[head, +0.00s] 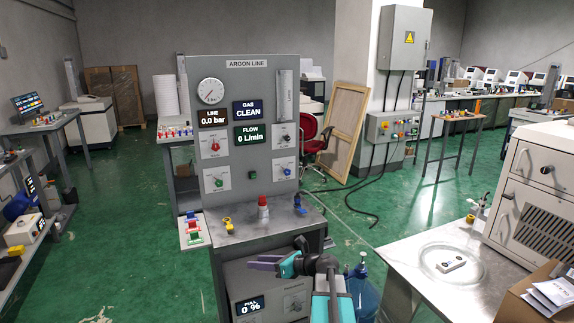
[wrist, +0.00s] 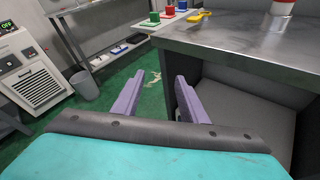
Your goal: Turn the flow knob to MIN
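The grey ARGON LINE panel (head: 240,95) stands ahead in the head view, its FLOW display (head: 252,135) reading 0 L/min. It carries a red knob (head: 215,146), a black knob (head: 283,138), a green knob (head: 218,182) and a blue knob (head: 286,170) on white plates. Their small labels are too small to read, so I cannot tell which is the flow knob. My gripper (head: 256,263) is in front of the bench, below and apart from these knobs. In the wrist view, its purple fingers (wrist: 158,92) are apart with nothing between them.
The panel's metal bench top (head: 262,228) holds a red-capped item (head: 263,208), a yellow item (head: 228,225) and a blue item (head: 299,205). A cabinet with a PULL display (head: 250,305) sits below. Another metal table (head: 415,265) is at right.

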